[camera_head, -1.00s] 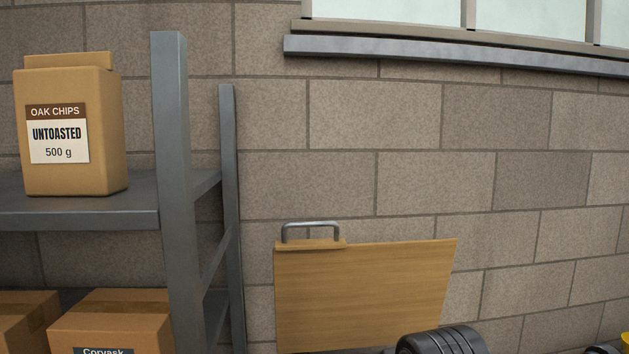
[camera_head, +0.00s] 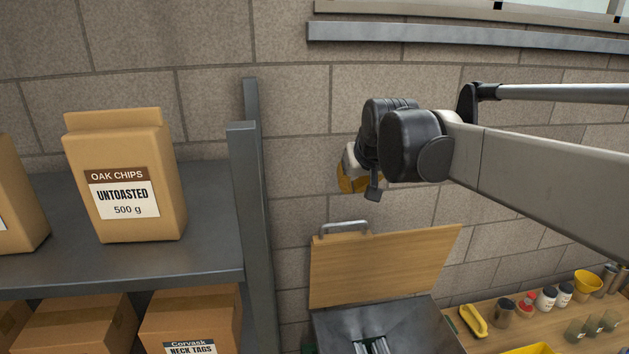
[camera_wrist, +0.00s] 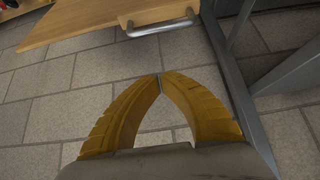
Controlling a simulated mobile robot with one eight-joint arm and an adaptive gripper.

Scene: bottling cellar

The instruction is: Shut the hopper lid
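The hopper lid (camera_head: 380,262) is a wooden board standing raised against the block wall, with a metal handle (camera_head: 344,228) on its top left edge. The dark grey hopper (camera_head: 420,325) lies open below it, with metal bars inside. My gripper (camera_wrist: 160,76) shows yellow fingers with their tips together and nothing between them. In the wrist view the lid (camera_wrist: 95,22) and handle (camera_wrist: 160,27) are ahead of the fingertips, apart from them. In the head view my gripper is above the lid, largely hidden behind my wrist.
A grey metal shelf (camera_head: 110,275) at left holds an oak chips box (camera_head: 125,180) and cartons, its post close to the lid. A wooden bench (camera_head: 490,345) at right carries jars, cups, a yellow funnel (camera_head: 588,281) and a yellow tool (camera_head: 473,321).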

